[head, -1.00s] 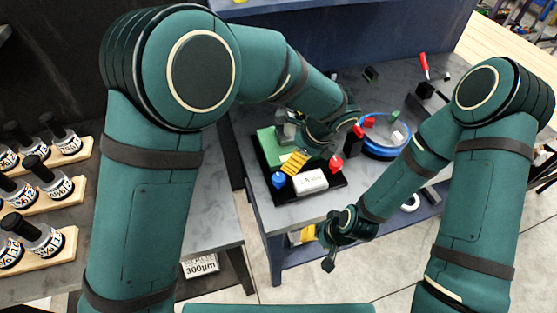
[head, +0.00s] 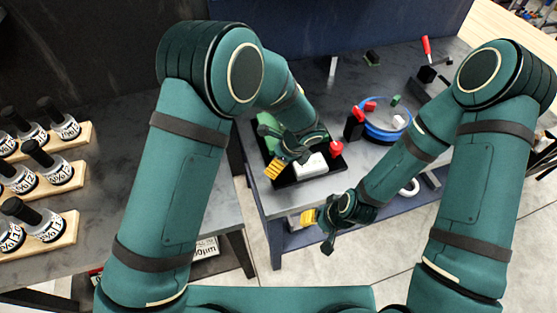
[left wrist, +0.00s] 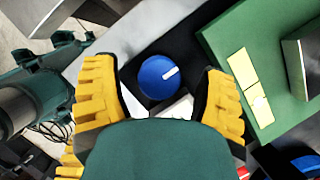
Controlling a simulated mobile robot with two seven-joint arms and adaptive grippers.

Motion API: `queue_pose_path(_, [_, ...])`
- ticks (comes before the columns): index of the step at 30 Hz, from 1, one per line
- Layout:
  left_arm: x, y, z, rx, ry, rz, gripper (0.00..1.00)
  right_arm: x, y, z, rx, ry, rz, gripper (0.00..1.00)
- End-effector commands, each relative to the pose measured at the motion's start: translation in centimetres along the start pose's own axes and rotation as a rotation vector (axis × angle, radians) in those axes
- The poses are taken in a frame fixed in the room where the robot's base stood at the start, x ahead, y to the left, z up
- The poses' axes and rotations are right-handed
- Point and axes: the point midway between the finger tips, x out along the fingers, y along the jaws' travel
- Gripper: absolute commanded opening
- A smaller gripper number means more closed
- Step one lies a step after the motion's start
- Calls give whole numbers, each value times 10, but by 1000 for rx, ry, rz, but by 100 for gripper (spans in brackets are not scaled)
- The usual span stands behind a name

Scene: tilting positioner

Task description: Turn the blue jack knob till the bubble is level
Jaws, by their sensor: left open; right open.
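The blue jack knob (left wrist: 160,77) has a white mark on its top. In the left wrist view it sits between and just beyond the yellow fingers of my left gripper (left wrist: 160,100), which is open around an empty gap. In the head view my left gripper (head: 284,168) hides the knob. A green plate (left wrist: 255,65) lies beside the knob on the black base (head: 326,174). A white block (head: 312,165) and a red knob (head: 336,148) are on the base. I cannot make out the bubble. My right gripper (head: 318,230) is open, empty, in front of the bench edge.
A blue round dish (head: 384,136) with small coloured pieces stands right of the base. A red-handled tool (head: 427,55) is at the back right. Bottles in wooden racks (head: 45,180) stand at far left. The bench top (head: 275,205) in front is clear.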

Motion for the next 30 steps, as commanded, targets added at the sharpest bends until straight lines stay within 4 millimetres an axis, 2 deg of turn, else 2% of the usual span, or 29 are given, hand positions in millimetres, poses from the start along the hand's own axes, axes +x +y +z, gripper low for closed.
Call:
queue_pose_path(10, [3, 0, 0, -1, 0, -1, 73, 0, 0, 0, 0, 0, 0, 47])
queue_pose_path(14, [3, 0, 0, 0, 0, -1, 27, 0, 0, 0, 0, 0, 0, 47])
queue_pose_path(15, [3, 0, 0, 0, 0, -1, 13, 0, 0, 0, 0, 0, 0, 47])
queue_pose_path(16, [3, 0, 0, 0, 0, -1, 4, 0, 0, 0, 0, 0, 0, 47])
queue_pose_path(30, [4, 0, 0, -43, 0, 17, 3, 2, 1, 0, 0, 0, 0, 47])
